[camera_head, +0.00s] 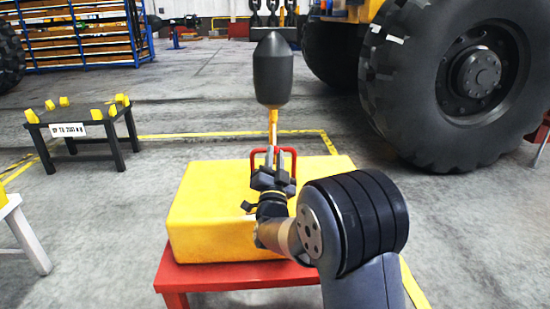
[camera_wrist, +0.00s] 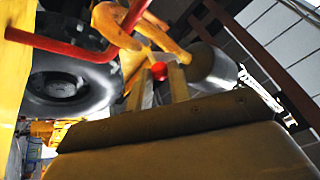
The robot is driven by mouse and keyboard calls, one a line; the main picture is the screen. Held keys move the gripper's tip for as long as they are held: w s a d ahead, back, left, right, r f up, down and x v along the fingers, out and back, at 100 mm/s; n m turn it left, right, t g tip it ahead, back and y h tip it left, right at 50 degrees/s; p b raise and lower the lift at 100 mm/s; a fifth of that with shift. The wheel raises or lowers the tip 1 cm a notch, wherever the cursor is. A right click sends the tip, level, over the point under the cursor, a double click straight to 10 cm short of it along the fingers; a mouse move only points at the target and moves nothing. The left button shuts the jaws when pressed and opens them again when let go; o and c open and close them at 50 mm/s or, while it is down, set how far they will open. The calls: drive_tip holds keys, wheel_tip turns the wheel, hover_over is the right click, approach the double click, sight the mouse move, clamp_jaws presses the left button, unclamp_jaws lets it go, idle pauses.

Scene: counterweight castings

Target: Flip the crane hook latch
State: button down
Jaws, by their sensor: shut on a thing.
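The crane hook (camera_head: 273,124) is orange-yellow and hangs below a dark grey block (camera_head: 272,70). In the wrist view the hook (camera_wrist: 122,27) curves across the top, with the grey block (camera_wrist: 210,68) to its right. My gripper (camera_head: 273,157) is at the lower end of the hook, above the yellow casting (camera_head: 205,205). In the wrist view its two fingers (camera_wrist: 161,76) are closed around a small red knob (camera_wrist: 159,70) beside the hook, which looks like part of the latch. The rest of the latch is hard to make out. My gripper hides the hook's lower part in the head view.
A red lifting loop (camera_head: 293,160) stands on the casting close around my gripper; it also shows in the wrist view (camera_wrist: 62,47). The casting rests on a red stand (camera_head: 180,279). A large tyre (camera_head: 400,100) is at right, a black table (camera_head: 85,129) at left.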

drive_tip(key=c, duration=1.3)
unclamp_jaws()
drive_tip(key=p+v, duration=0.1)
drive_tip(key=v, duration=0.9)
drive_tip(key=shift+s+f+p, duration=0.15)
drive_tip(key=shift+s+p, duration=0.2)
drive_tip(key=shift+s, duration=0.05)
drive_tip(key=b+x, duration=0.1)
drive_tip(key=x, duration=0.9)
drive_tip(key=shift+w+b, duration=0.2)
drive_tip(key=shift+b, duration=0.15)
drive_tip(key=shift+w+r, duration=0.25)
drive_tip(key=shift+s, duration=0.1)
